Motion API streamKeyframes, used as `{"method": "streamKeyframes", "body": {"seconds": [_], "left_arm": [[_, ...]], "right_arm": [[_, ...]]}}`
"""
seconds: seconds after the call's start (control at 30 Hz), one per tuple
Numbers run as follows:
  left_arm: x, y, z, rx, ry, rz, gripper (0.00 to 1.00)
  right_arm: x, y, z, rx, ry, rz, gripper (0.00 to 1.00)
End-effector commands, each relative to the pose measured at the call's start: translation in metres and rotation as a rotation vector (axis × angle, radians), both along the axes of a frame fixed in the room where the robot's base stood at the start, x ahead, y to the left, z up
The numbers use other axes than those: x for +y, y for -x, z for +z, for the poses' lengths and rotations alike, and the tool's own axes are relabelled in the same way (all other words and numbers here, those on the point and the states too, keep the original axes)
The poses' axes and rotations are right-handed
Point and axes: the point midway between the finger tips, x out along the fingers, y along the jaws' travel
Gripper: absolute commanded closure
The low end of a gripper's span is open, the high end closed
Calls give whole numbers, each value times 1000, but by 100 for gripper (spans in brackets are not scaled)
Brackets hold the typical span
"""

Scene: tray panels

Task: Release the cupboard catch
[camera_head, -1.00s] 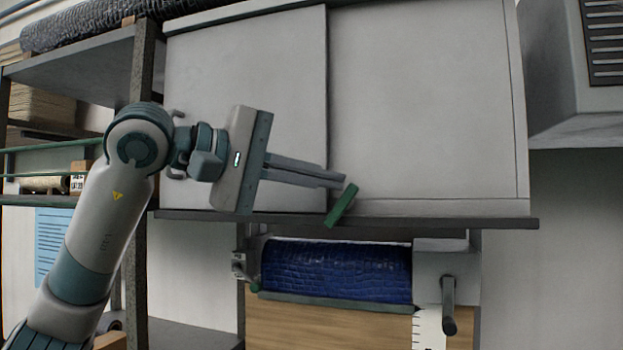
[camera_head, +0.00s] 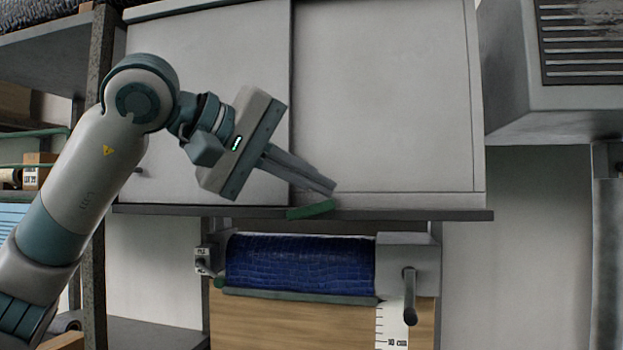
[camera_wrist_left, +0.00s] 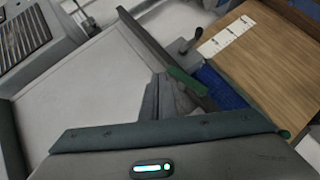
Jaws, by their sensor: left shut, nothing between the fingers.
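The grey cupboard (camera_head: 390,90) has a left panel overlapping a right one. The green catch (camera_head: 311,210) is a short bar at the cupboard's bottom edge, near the panel seam. It lies almost level, its right end tilted slightly up. My left gripper (camera_head: 333,188) is shut and empty, its fingertips just above and right of the catch. In the left wrist view the catch (camera_wrist_left: 187,81) lies just beyond the closed fingers (camera_wrist_left: 170,92). I cannot tell whether they touch it. My right gripper is in neither view.
A dark ledge (camera_head: 420,214) runs under the cupboard. Below it hang a blue textured roll (camera_head: 300,262) and a dark crank handle (camera_head: 409,290). A grey vented box (camera_head: 560,100) stands out at the right. Shelving with a dark post (camera_head: 97,110) is at the left.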

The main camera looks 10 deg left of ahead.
Motion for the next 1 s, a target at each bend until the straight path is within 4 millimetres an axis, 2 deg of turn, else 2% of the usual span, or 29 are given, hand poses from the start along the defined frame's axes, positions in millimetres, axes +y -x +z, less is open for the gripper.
{"method": "streamKeyframes", "body": {"seconds": [0.43, 1.0], "left_arm": [[0, 0, 15, 0, 1, 0, 100], [0, 1, 19, -1, 2, 0, 100]], "right_arm": [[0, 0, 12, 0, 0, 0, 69], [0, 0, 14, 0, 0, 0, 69]]}}
